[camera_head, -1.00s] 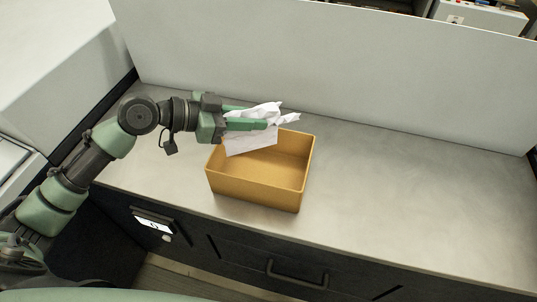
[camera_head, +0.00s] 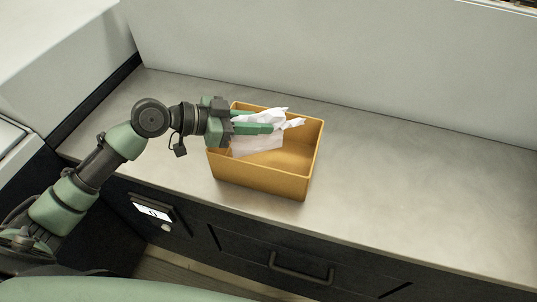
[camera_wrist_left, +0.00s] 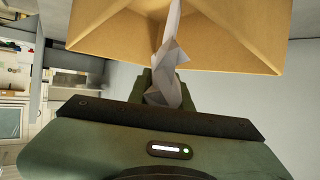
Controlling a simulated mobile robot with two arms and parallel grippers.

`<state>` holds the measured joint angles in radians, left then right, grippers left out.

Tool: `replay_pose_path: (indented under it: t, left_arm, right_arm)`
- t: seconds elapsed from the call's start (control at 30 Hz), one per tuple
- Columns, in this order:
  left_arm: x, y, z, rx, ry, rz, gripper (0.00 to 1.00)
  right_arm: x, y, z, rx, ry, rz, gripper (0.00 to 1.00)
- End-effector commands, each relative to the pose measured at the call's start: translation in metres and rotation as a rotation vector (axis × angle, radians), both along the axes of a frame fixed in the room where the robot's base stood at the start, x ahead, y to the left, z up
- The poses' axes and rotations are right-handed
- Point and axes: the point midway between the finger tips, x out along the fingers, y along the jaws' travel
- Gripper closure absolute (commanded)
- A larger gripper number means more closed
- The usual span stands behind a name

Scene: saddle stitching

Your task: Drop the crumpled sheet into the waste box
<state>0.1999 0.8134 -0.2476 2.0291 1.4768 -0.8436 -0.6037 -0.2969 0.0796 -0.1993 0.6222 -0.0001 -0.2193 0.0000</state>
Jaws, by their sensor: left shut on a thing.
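The crumpled sheet (camera_head: 262,142) is white and creased. My left gripper (camera_head: 256,122) is shut on it, with the green fingers on either side and paper sticking out past their tips. The waste box (camera_head: 262,183) is an open, empty-looking tan box on the counter. In the head view the gripper and sheet overlap the box opening; the exact height over it is hard to tell. In the left wrist view the sheet (camera_wrist_left: 168,60) stands out in front of the box (camera_wrist_left: 225,35). My right gripper is not in view.
The grey counter (camera_head: 420,180) is bare to the right of the box. A pale upright panel (camera_head: 330,60) runs along the back. Dark drawers with a handle (camera_head: 300,270) are below the front edge.

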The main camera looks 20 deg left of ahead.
Motion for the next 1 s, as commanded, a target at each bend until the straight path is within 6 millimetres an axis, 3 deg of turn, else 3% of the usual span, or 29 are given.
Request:
replay_pose_path:
  t: [0.1,0.13,0.2,0.57,1.0]
  left_arm:
    - [0.0,0.0,0.001,0.0,0.0,0.0,1.0]
    - [0.0,0.0,0.001,0.0,0.0,0.0,0.72]
    - [0.0,0.0,0.001,0.0,0.0,0.0,0.55]
    - [-0.001,0.002,0.0,0.001,0.001,0.0,0.55]
    - [-0.034,0.053,0.023,0.001,0.002,0.002,0.55]
  right_arm:
    - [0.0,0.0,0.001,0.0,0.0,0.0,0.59]
    - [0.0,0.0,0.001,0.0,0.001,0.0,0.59]
    - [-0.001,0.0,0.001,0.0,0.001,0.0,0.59]
    - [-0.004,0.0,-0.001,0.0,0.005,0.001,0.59]
    - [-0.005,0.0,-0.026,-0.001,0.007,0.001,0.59]
